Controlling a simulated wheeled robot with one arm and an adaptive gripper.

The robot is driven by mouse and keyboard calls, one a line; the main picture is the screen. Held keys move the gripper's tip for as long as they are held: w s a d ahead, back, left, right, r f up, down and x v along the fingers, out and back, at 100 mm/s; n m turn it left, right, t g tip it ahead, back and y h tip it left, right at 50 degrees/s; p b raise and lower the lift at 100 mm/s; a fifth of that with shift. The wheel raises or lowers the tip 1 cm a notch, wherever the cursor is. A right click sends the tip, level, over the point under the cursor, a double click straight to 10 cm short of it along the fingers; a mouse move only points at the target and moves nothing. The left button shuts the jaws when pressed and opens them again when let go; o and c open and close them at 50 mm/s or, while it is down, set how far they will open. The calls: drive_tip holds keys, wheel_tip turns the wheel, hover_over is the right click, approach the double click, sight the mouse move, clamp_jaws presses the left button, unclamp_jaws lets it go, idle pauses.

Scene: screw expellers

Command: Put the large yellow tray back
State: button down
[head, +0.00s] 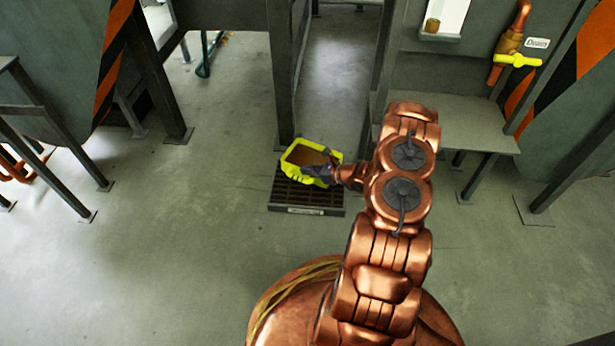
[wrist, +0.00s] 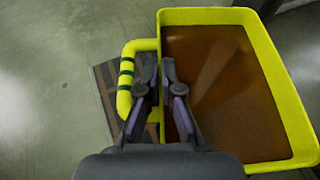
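The large yellow tray (head: 297,151) is at the middle of the head view, over the back part of a dark floor grate. In the wrist view the tray (wrist: 208,17) holds brown, shiny contents and has a yellow handle with dark bands (wrist: 125,85) on its left side. My gripper (head: 329,171) is at the tray's near right side in the head view. In the wrist view my gripper (wrist: 159,66) has its two fingers close together, one on each side of the tray's handle-side wall, apparently pinching it. I cannot tell whether the tray touches the grate.
The floor grate (head: 306,196) has its front part bare. Grey steel legs (head: 283,75) stand just behind the tray. A low grey platform (head: 465,124) is on the right, below a copper pipe with a yellow valve handle (head: 517,60). The floor at left (head: 165,225) is clear.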

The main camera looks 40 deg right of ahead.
wheel_tip(320, 180, down, 2)
drive_tip(key=shift+f+b, duration=0.2)
drive_tip(key=shift+b, duration=0.35)
drive_tip(key=c, duration=1.3)
unclamp_jaws()
drive_tip(key=shift+f, duration=0.1)
drive_tip(key=shift+r+p+v, duration=0.2)
drive_tip(key=shift+p+v, duration=2.7)
drive_tip(key=shift+v, duration=3.15)
drive_tip(key=shift+w, duration=0.1)
